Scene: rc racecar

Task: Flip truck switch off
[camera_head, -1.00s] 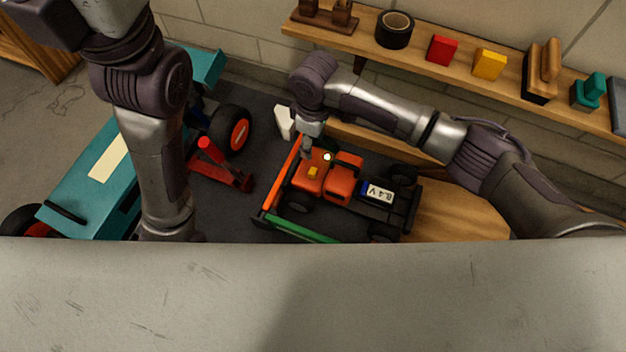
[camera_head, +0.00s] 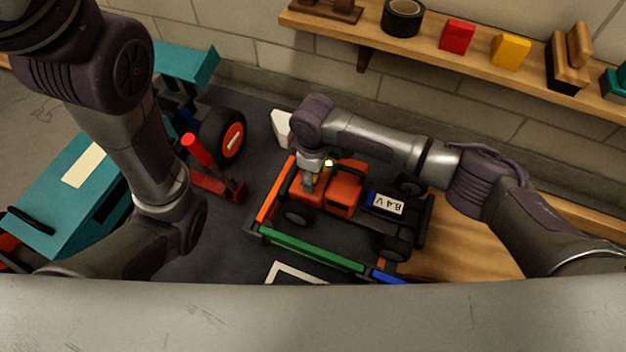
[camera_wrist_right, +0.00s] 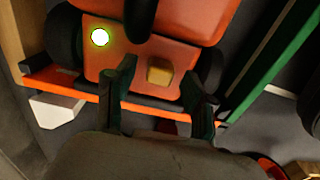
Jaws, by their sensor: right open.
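An orange and black toy truck (camera_head: 342,196) stands on the dark mat. A small light (camera_head: 329,163) on it glows white with a green rim; it also shows in the right wrist view (camera_wrist_right: 100,37). A yellow block-like switch (camera_wrist_right: 160,72) sits on the orange panel near the light. In the head view the switch is hidden by my right gripper (camera_head: 308,184). My right gripper is open and points down at the panel, its two fingers on either side of the switch. I cannot tell if they touch it. My left arm is in view, but its gripper is not.
Orange, green (camera_head: 310,249) and blue bars edge the truck's area. A red jack-like tool (camera_head: 215,180) and a large teal vehicle (camera_head: 75,190) stand at the left. A wooden shelf (camera_head: 440,50) with blocks and a tape roll (camera_head: 403,17) runs along the back wall.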

